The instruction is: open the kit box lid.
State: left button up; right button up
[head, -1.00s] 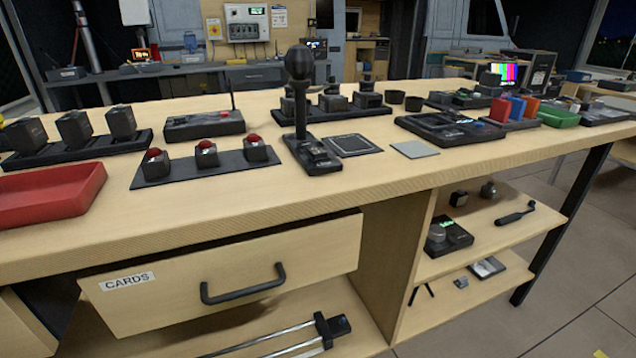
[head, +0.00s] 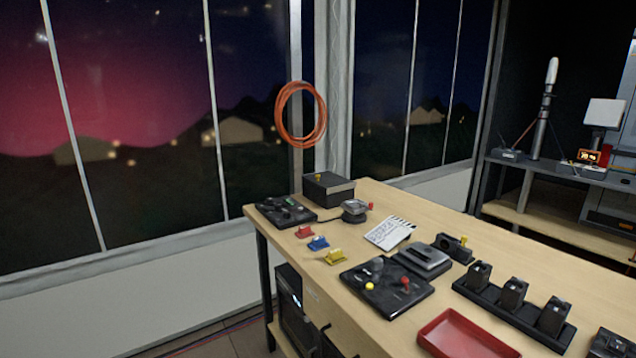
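A dark box (head: 328,189) with a lighter band on its front and a small yellow knob on top stands at the far corner of the table, by the window. It may be the kit box; no label can be read, and its top looks shut. No other thing in the head view is clearly a kit box. Neither of my grippers shows.
The wooden table (head: 462,251) holds a black control panel (head: 388,288), a clapperboard (head: 390,233), several small coloured clips, a row of black devices (head: 513,293) and a red tray (head: 468,335). An orange cable coil (head: 300,114) hangs by the window.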

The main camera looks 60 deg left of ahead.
aim_at(325, 180)
jog(key=u, duration=1.85)
jog(key=i+j+z, duration=0.75)
jog(key=j, duration=0.35)
jog(key=i+j+z, duration=0.35)
jog(key=j, duration=0.35)
jog(key=i+j+z, duration=0.2)
jog(key=j, duration=0.15)
jog(key=j+z, duration=0.2)
jog(key=j, duration=0.15)
